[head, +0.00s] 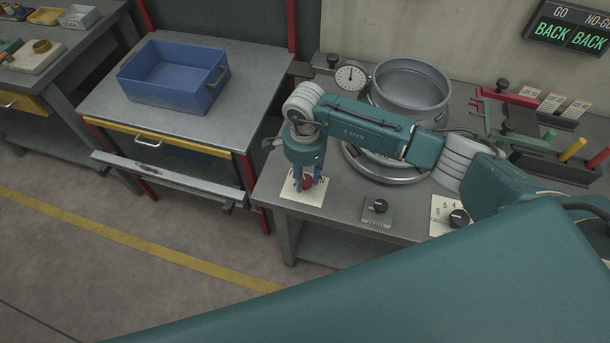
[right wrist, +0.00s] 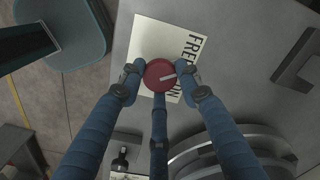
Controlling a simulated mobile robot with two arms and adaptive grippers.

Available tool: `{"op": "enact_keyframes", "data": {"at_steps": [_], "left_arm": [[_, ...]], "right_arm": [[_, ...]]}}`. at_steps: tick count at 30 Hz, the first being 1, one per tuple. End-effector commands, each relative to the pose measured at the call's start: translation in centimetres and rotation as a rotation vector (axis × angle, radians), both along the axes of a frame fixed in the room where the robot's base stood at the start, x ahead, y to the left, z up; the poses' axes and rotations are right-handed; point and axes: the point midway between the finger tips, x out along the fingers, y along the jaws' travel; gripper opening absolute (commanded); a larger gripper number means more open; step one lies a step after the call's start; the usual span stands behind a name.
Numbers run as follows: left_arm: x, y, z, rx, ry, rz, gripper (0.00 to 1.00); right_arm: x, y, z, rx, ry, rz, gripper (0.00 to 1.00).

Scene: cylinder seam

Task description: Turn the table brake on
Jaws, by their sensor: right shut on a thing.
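The table brake is a round red knob (head: 307,182) on a white card (head: 303,195) at the left front corner of the turntable bench. In the right wrist view the red knob (right wrist: 159,75) has a white pointer line. The card (right wrist: 155,38) carries "FREE" and another word, partly hidden, that looks like "ON". The pointer faces the lettering, roughly between the two words. My right gripper (head: 306,178) reaches straight down and is shut on the red knob, with its blue fingers around the rim, also in the right wrist view (right wrist: 160,80). My left gripper is out of view.
A black knob on a plate (head: 378,207) and a numbered dial (head: 458,217) sit along the bench's front edge. A metal cylinder (head: 410,88) stands behind my right arm, near a gauge (head: 350,77). A blue bin (head: 173,75) is on the left table. A sign (head: 572,28) reads "BACK BACK".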

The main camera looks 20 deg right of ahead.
Motion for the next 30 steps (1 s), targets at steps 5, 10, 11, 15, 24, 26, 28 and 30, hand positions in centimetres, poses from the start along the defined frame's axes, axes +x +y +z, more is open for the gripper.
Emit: {"op": "enact_keyframes", "data": {"at_steps": [5, 10, 11, 15, 24, 26, 28, 30], "left_arm": [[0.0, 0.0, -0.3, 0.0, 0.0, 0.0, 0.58], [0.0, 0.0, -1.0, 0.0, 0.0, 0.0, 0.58], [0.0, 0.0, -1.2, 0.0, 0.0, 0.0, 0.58], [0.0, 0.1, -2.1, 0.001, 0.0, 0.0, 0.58], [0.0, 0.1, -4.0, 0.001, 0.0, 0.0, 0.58], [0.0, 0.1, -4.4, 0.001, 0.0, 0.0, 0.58], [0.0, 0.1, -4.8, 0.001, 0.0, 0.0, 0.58], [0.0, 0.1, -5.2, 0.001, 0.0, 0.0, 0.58]], "right_arm": [[0.0, 0.0, -0.1, 0.0, -0.001, -0.028, 0.07], [0.1, 0.0, -0.2, -0.001, -0.001, -0.103, 0.07], [0.1, 0.0, -0.2, -0.001, -0.002, -0.123, 0.07], [0.1, 0.0, -0.3, 0.0, -0.003, -0.233, 0.07], [0.1, 0.0, -0.3, 0.0, -0.002, -0.515, 0.07], [0.1, 0.0, -0.2, 0.001, -0.002, -0.572, 0.07], [0.1, 0.0, -0.2, 0.001, -0.003, -0.639, 0.07], [0.1, 0.0, -0.2, 0.001, -0.003, -0.705, 0.07]]}}
